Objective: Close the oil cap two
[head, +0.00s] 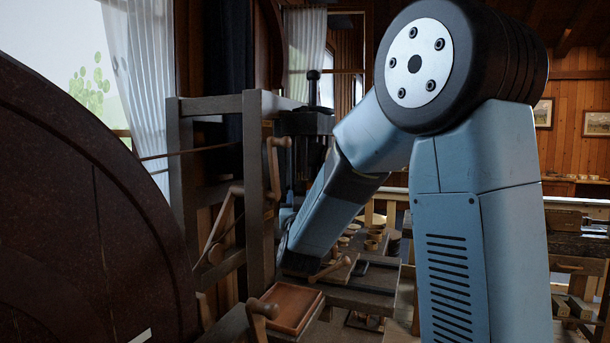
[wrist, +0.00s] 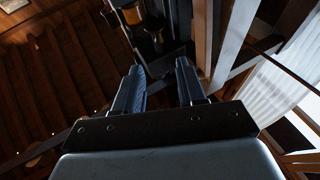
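My gripper (wrist: 160,68) shows in the wrist view with its two dark blue fingers apart and nothing visible between them. Beyond the fingertips, near the top, is a dark machine part with an amber cylindrical piece (wrist: 133,14), apart from the fingers. I cannot tell whether this piece belongs to an oil cap, and no cap marked two can be made out. In the head view a dark machine head (head: 306,122) with a black knob on top stands in the wooden frame. My arm reaches down in front of it, and its gripper end is hidden there.
A large dark wheel (head: 85,210) fills the left. A wooden frame (head: 258,190) with cranked handles (head: 217,235) stands close to my arm. A bench below carries a shallow wooden tray (head: 291,306) and several small turned pieces (head: 372,240). A white curtain (wrist: 290,65) hangs at right in the wrist view.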

